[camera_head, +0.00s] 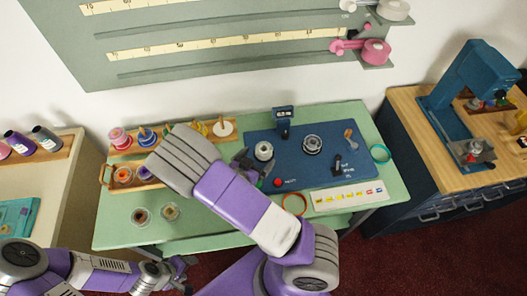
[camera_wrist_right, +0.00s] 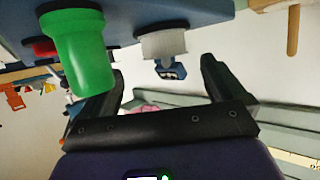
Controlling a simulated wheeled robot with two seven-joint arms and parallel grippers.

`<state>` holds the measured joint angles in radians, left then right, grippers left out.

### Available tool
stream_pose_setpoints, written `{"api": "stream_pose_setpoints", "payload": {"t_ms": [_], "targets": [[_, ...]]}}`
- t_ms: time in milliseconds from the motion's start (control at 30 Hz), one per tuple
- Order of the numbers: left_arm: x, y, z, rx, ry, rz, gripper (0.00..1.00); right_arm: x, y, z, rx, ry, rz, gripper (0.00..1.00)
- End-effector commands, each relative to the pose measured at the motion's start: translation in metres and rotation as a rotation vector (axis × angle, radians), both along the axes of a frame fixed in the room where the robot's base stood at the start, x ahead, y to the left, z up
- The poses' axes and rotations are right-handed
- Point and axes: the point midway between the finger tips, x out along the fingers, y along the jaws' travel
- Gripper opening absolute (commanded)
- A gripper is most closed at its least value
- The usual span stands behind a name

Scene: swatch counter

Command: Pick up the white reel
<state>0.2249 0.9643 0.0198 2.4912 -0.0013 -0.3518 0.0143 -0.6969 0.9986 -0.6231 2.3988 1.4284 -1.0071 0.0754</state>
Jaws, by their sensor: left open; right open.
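A white reel (camera_head: 223,128) appears at the right end of the wooden rack at the back of the green table. A pale round piece (camera_head: 263,150) sits on the blue board; a pale grey cylinder (camera_wrist_right: 162,45) hangs in the right wrist view, beyond and between the fingers, and I cannot tell whether it is that piece. My right gripper (camera_head: 243,167) is dark, partly hidden by my arm, and near the left edge of the board. Its open fingers (camera_wrist_right: 160,78) hold nothing. My left gripper (camera_head: 180,272) is open and empty, low at the table's front.
The blue board (camera_head: 300,178) also carries a metallic round piece (camera_head: 312,144), a blue post device (camera_head: 284,120) and a red button (camera_head: 277,182). A green cylinder (camera_wrist_right: 80,55) is close to the right wrist camera. A label strip (camera_head: 348,196) lies at the front right.

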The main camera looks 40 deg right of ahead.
Motion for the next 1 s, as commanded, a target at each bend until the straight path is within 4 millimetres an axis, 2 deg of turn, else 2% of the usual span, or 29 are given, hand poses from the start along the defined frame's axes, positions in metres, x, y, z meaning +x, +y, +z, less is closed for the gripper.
{"api": "stream_pose_setpoints", "payload": {"t_ms": [300, 567, 667, 900, 1000], "targets": [[0.0, 0.0, -0.011, 0.0, -0.001, 0.0, 0.62, 0.019, -0.035, -0.018, 0.001, 0.001, -0.001, 0.97], [0.0, 0.0, -0.011, 0.0, -0.001, 0.0, 0.62, 0.021, -0.037, -0.018, 0.001, 0.0, 0.001, 0.97], [0.0, 0.0, -0.011, 0.0, -0.001, 0.0, 0.62, 0.021, -0.037, -0.018, 0.001, 0.0, 0.001, 0.85], [0.0, 0.0, -0.011, 0.0, -0.001, 0.0, 0.62, 0.021, -0.037, -0.018, 0.001, 0.0, 0.0, 0.48], [0.0, 0.0, -0.011, 0.0, -0.001, 0.0, 0.62, 0.021, -0.037, -0.018, 0.001, 0.0, 0.0, 0.37]]}}
